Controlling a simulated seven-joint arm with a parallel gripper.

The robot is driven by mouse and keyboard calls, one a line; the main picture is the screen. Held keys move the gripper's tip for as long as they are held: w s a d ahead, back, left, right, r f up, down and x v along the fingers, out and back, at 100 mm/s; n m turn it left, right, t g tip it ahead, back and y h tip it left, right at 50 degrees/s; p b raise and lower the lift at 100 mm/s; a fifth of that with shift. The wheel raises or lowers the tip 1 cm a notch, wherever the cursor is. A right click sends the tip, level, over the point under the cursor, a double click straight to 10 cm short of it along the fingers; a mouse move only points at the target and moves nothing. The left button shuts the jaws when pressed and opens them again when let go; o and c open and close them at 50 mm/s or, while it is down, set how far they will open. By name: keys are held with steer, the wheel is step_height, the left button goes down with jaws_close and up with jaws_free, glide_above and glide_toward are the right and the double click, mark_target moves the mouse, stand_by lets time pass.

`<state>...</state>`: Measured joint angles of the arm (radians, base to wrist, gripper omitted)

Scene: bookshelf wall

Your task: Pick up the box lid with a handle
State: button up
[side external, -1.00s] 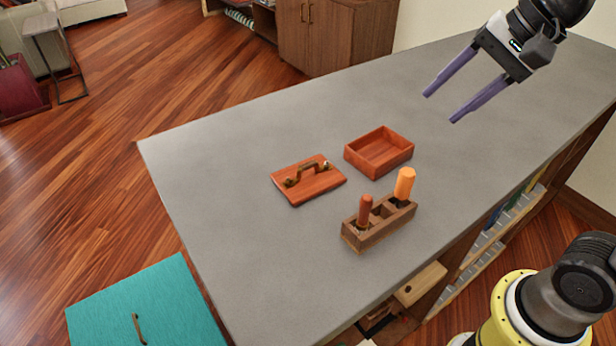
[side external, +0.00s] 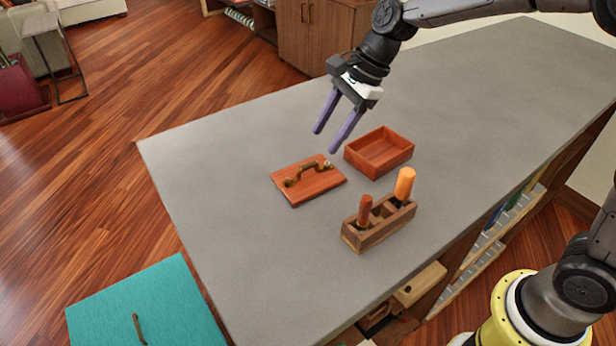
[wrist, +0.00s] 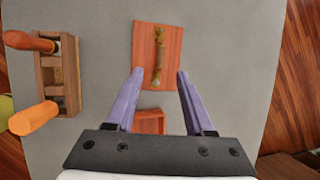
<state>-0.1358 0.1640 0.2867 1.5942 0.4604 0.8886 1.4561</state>
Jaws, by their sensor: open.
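The box lid (side external: 296,194) is a flat reddish-brown wooden panel lying on the grey counter. Its dark brass handle (side external: 307,172) arches over the middle. In the wrist view the lid (wrist: 144,75) lies ahead of the fingertips, with its handle (wrist: 158,58) running lengthwise. My gripper (side external: 325,143) is open and empty, above the counter near the lid and the box. In the wrist view its purple fingers (wrist: 159,72) are spread apart. The open box (side external: 378,152) stands to the right of the lid; my gripper hides part of it in the wrist view (wrist: 150,122).
A wooden holder (side external: 379,229) with a red-brown peg (side external: 365,209) and an orange peg (side external: 404,184) stands in front of the box. The grey counter (side external: 240,240) is clear left of the lid. A teal panel with a handle (side external: 150,305) is below the counter's front left.

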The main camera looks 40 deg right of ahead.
mark_target(310, 163)
steer(key=shift+x, duration=3.8)
steer(key=shift+w+a, duration=0.1)
jaws_close()
steer(key=shift+r, duration=0.15)
